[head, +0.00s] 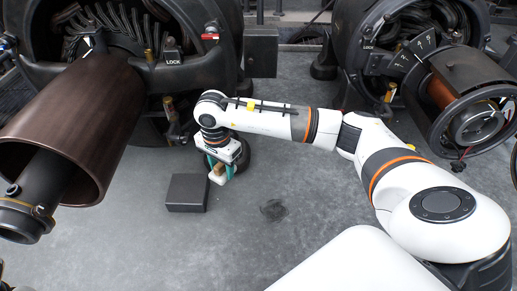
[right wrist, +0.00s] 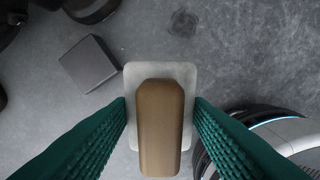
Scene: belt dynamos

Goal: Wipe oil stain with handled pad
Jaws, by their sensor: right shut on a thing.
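The handled pad has a tan-brown handle (right wrist: 160,128) on a pale grey rectangular base (right wrist: 160,70). My right gripper (head: 218,171) is shut on it, with green ribbed fingers on both sides of the handle in the right wrist view. In the head view only a small tan part of the pad (head: 217,176) shows between the fingers. The oil stain (head: 274,210) is a dark round smudge on the grey floor, right of and nearer than the gripper. It also shows in the right wrist view (right wrist: 183,23), beyond the pad's base. My left gripper is out of view.
A dark grey square block (head: 187,193) lies on the floor beside the gripper, left of the stain. A big brown cylinder (head: 75,125) juts from the left machine. Another machine (head: 455,90) stands at the right. The floor around the stain is clear.

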